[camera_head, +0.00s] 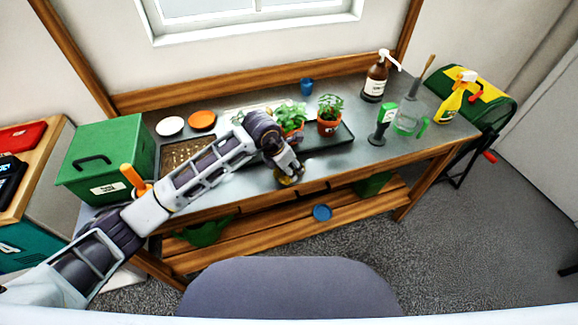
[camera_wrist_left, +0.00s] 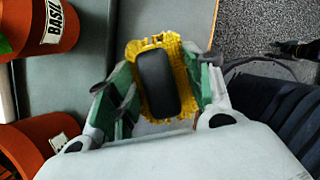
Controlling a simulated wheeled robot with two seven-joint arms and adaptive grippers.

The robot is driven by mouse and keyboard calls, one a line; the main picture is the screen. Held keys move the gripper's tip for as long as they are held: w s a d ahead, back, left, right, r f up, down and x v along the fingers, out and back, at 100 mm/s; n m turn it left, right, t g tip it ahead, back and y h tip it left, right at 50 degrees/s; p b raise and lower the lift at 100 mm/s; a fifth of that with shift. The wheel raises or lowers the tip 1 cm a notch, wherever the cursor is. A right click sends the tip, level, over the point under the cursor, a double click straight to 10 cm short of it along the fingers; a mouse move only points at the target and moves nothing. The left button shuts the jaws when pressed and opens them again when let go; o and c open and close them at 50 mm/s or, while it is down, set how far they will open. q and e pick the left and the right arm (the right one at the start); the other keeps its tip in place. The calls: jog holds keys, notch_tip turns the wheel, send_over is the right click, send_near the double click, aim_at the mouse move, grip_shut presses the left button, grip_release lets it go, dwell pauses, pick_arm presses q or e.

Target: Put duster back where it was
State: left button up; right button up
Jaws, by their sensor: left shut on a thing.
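The duster (camera_wrist_left: 158,82) has a black, rounded back and a ragged yellow fringe. In the left wrist view it sits between the green-padded fingers of my left gripper (camera_wrist_left: 158,90), which is shut on it. In the head view my left gripper (camera_head: 290,176) is over the front edge of the metal-topped workbench (camera_head: 240,178), near its middle. The duster (camera_head: 291,181) shows there only as a small yellow patch, partly hidden by the gripper. I cannot tell whether it touches the bench. My right gripper is not in view.
Potted plants (camera_head: 328,127) in a dark tray (camera_head: 343,136) stand just behind the gripper. A green box (camera_head: 105,165) is at the left. A brown pump bottle (camera_head: 376,82), a clear green-handled jug (camera_head: 406,124) and a yellow spray bottle (camera_head: 452,103) stand at the right. Bare bench top lies right of the gripper.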

pick_arm(q)
jog(key=shift+f, duration=0.1)
jog(key=o, duration=1)
jog(key=v, duration=1.2)
jog(key=shift+d, duration=0.1)
